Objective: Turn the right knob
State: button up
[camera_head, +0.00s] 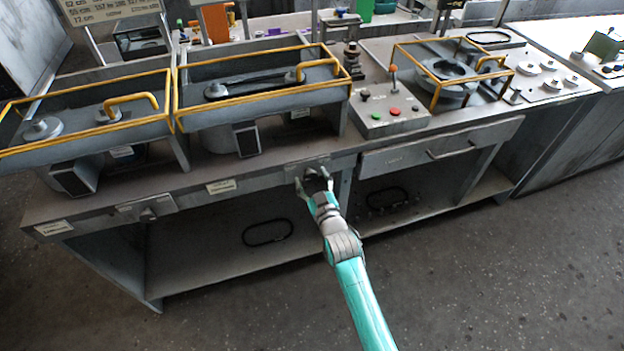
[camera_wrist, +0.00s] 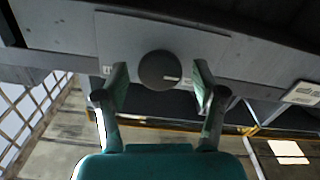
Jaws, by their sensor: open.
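The right knob (camera_wrist: 160,70) is a dark round knob with a small white mark on its right edge in the wrist view. It sits on a light grey plate (camera_wrist: 215,55) on the bench's front edge. My gripper (camera_wrist: 161,86) is open, one finger on each side of the knob. Small gaps show between the fingers and the knob, and I cannot tell whether the tips reach past its face. In the head view my gripper (camera_head: 315,180) is at the bench front and mostly hides this knob. The left knob (camera_head: 148,214) is on a similar plate farther left.
The bench top (camera_head: 200,174) carries yellow-railed housings (camera_head: 262,88) and a button box (camera_head: 390,110). A drawer (camera_head: 440,150) is right of my gripper. Black rings (camera_head: 267,232) lie on the lower shelf. The floor in front is clear.

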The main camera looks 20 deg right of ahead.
jog(key=c, duration=1.1)
jog(key=shift+m, duration=1.4)
jog(key=shift+c, duration=0.2)
jog(key=o, duration=1.1)
jog(key=shift+o, duration=0.2)
jog(key=s, duration=1.2)
